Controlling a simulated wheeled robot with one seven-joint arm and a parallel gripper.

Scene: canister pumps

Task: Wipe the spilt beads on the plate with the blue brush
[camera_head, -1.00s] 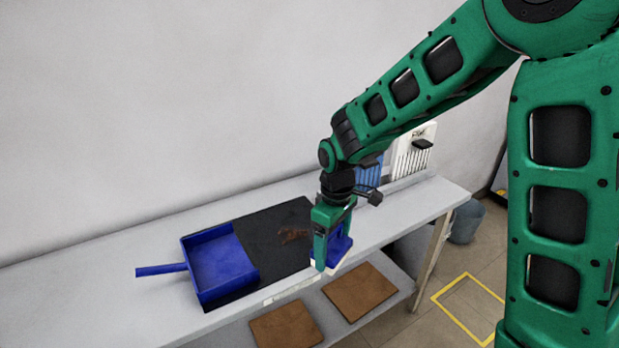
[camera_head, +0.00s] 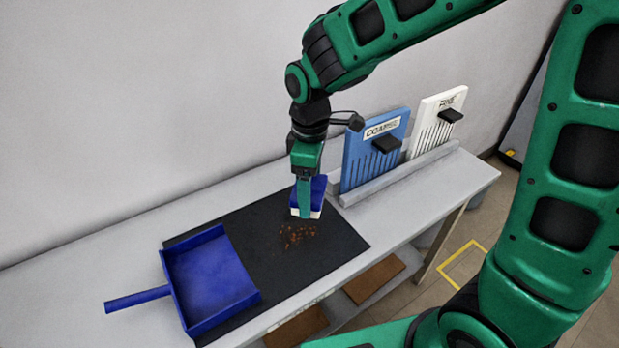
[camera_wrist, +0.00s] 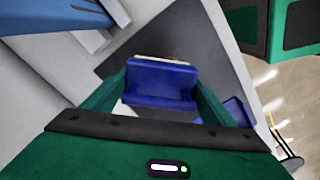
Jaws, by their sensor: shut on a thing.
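My gripper (camera_head: 305,198) is shut on the blue brush (camera_head: 318,190), which has a blue body and a pale lower edge. It holds the brush over the far right part of the black plate (camera_head: 345,240). The brush also shows between my fingers in the wrist view (camera_wrist: 160,82). The spilt brown beads (camera_head: 297,236) lie scattered on the plate just in front of the brush. The wrist view shows only a trace of them beyond the brush. I cannot tell whether the bristles touch the plate.
A blue dustpan (camera_head: 210,275) lies on the plate's left part, its handle pointing left. A blue panel (camera_head: 372,145) and a white panel (camera_head: 435,120) with black blocks stand in a rail at the back right. The grey bench (camera_head: 90,270) is clear at left.

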